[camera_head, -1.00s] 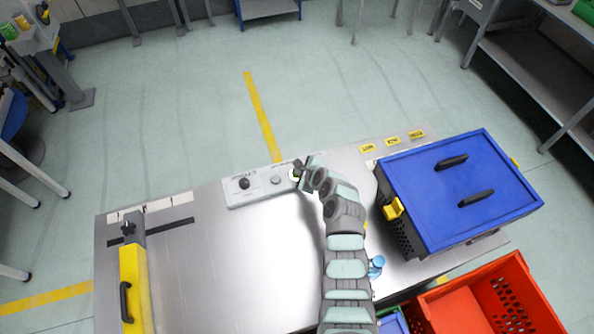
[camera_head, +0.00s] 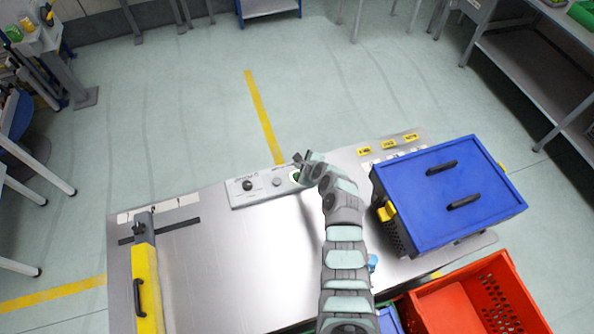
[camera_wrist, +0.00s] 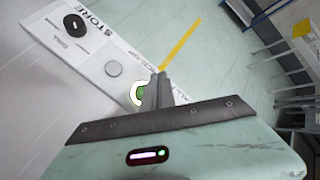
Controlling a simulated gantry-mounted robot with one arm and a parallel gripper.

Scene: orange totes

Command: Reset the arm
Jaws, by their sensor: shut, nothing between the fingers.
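My gripper (camera_head: 301,160) is at the back edge of the metal table, just over the right end of a light grey control panel (camera_head: 262,186). The wrist view shows its fingers (camera_wrist: 160,90) shut with nothing between them. Beside the fingertips is a round green button with a pale ring (camera_wrist: 138,93), partly hidden by the fingers. I cannot tell whether the fingers touch the panel.
A blue-lidded box (camera_head: 450,190) with a yellow latch stands right of my arm. A red-orange tote (camera_head: 505,290) is at the lower right. A yellow bar with a black handle (camera_head: 147,290) is on the left. The metal table (camera_head: 235,260) between is clear.

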